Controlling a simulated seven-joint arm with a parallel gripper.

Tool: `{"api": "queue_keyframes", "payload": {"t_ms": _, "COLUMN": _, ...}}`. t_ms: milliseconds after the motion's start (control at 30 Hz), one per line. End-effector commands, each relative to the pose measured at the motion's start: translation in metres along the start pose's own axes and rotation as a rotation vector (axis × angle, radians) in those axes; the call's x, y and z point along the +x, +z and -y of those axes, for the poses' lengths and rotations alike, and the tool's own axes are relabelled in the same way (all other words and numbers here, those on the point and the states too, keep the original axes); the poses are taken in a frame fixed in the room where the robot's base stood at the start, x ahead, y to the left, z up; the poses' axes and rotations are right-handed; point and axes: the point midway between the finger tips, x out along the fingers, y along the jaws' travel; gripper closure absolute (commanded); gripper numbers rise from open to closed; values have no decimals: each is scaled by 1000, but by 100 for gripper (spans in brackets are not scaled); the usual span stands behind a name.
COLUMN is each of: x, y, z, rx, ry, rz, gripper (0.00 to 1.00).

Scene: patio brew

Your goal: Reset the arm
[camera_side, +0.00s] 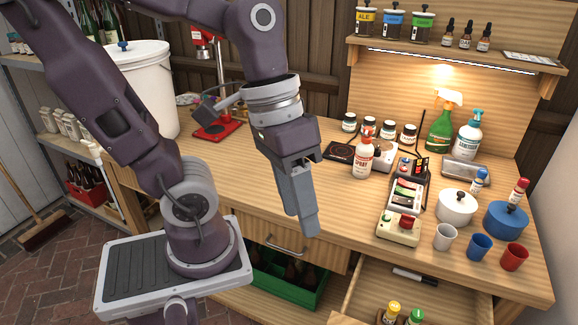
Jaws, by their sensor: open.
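My gripper (306,232) hangs from my purple-grey arm and points down, in front of the wooden workbench's front edge. Its grey fingers are seen nearly edge-on, one largely behind the other, and nothing shows between them. The tips are in front of a closed drawer (268,232) and left of an open drawer (358,303). The gripper is apart from the objects on the bench.
A green crate (290,290) of bottles sits below. The bench's front left is clear.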

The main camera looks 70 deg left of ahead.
Motion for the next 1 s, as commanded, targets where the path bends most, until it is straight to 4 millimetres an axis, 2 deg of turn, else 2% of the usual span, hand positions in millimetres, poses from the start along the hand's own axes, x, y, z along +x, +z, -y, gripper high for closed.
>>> {"api": "queue_keyframes", "payload": {"t_ms": 33, "x": -12, "y": -3, "z": 13, "rx": 50, "ry": -65, "rz": -119, "gripper": 55}}
{"api": "queue_keyframes", "payload": {"t_ms": 100, "x": -25, "y": -8, "z": 29, "rx": 96, "ry": -144, "rz": -245, "gripper": 55}}
{"api": "queue_keyframes", "payload": {"t_ms": 233, "x": -38, "y": -13, "z": 42, "rx": 132, "ry": -212, "rz": -355, "gripper": 55}}
{"api": "queue_keyframes", "payload": {"t_ms": 1000, "x": -39, "y": -13, "z": 43, "rx": 134, "ry": -217, "rz": -355, "gripper": 55}}
